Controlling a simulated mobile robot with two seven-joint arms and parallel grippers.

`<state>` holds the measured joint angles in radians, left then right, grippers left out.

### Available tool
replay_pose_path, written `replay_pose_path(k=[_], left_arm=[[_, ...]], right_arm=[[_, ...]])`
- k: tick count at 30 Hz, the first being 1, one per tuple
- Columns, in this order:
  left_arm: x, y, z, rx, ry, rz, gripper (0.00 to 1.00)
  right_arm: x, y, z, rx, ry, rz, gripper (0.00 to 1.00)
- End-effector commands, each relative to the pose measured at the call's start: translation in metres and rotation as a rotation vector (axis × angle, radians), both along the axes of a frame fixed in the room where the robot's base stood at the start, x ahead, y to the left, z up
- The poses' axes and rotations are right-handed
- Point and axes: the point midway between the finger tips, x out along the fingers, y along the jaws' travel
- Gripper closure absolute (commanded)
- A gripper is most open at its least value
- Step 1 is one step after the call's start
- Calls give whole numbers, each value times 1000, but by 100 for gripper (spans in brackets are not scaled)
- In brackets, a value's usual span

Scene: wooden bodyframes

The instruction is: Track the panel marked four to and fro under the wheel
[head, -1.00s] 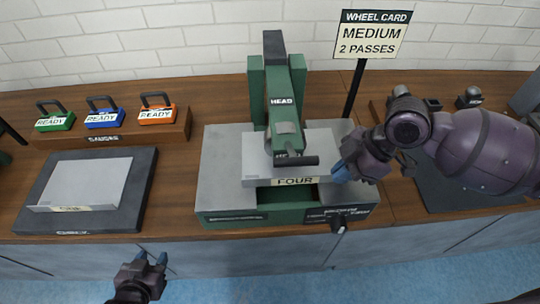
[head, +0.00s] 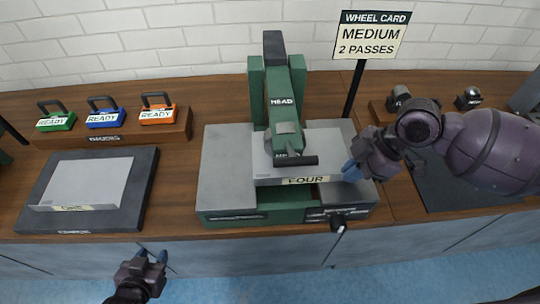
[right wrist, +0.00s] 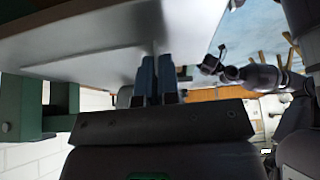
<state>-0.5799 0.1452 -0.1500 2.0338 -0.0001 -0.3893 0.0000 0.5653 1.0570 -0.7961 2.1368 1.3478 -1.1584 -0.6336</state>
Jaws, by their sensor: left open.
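The grey panel marked FOUR (head: 335,150) lies on the bed of the green machine, under the arm marked HEAD (head: 283,100). The wheel itself is hard to make out beneath the head. My right gripper (head: 352,172) is shut on the panel's right front edge; in the right wrist view its blue fingers (right wrist: 157,78) are close together against the panel's pale surface (right wrist: 95,45). My left gripper (head: 151,257) is open and empty, in front of the counter's edge. The wheel card (head: 371,35) reads MEDIUM, 2 PASSES.
Green, blue and orange handled blocks marked READY stand in a wooden rack (head: 120,134). A black knob (head: 338,224) sits on the machine's front.

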Motion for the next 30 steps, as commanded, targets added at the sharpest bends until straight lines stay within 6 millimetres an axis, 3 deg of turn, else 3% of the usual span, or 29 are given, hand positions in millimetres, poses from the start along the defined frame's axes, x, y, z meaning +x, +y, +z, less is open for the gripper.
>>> replay_pose_path(k=[30], left_arm=[[4, 0, 14, 1, -15, -1, 57]], right_arm=[[-1, 36, 1, 1, 0, 0, 100]])
